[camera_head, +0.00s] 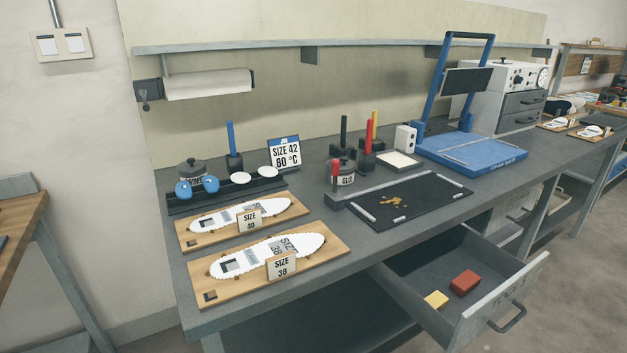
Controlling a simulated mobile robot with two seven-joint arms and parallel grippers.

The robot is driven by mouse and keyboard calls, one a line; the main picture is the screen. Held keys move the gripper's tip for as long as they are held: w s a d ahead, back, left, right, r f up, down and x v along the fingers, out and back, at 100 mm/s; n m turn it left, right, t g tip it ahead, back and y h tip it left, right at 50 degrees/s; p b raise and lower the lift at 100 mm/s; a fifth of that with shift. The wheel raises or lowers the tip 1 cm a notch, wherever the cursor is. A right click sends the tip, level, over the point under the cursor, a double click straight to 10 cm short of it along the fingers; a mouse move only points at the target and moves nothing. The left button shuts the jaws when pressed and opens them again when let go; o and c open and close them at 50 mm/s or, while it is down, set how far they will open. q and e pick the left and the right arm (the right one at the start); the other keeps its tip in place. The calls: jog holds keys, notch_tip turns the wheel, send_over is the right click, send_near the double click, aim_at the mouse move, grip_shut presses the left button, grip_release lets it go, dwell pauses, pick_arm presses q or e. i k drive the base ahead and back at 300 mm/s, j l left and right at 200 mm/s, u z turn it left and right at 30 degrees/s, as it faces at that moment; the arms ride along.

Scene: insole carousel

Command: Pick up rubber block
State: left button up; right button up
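The pulled-out drawer (493,313) under the workbench holds a red block (464,282) and a smaller yellow block (436,299). Both lie on the drawer floor near its front, side by side. I cannot tell from their look which one is the rubber block. Neither of my grippers is in view.
The workbench (300,208) carries two wooden boards (328,264) (189,239) with white insoles, a black mat (431,200), a glue pot (344,180) and a blue press (470,154). A shelf (330,43) runs above. Open floor lies right of the drawer.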

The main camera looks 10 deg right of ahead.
aim_at(437, 299)
jog(key=z, duration=1.45)
